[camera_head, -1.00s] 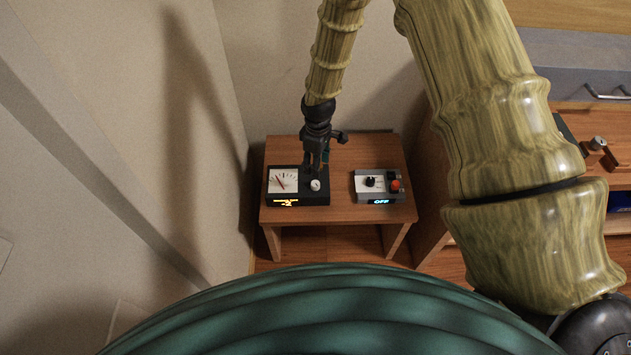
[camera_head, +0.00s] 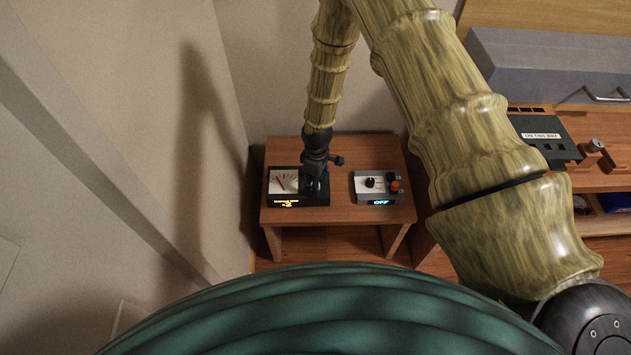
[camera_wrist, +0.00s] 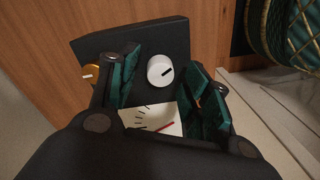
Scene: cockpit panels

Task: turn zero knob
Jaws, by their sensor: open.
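The zero knob, a white round knob with a black mark (camera_wrist: 160,71), sits on the black panel of the meter unit (camera_wrist: 100,43). In the wrist view it lies between the two green-padded fingers of my gripper (camera_wrist: 162,92), with gaps at both sides. In the head view my gripper (camera_head: 316,188) is over the right end of the meter unit (camera_head: 318,201) and hides the knob. The white dial (camera_head: 284,182) with its red needle shows left of my gripper. My gripper is open and holds nothing.
A second box (camera_head: 378,187) with a black knob, a red button and an "OFF" display stands to the right on the wooden table (camera_head: 345,215). An orange knob (camera_wrist: 91,73) shows beside my finger in the wrist view. A wall rises close at the left.

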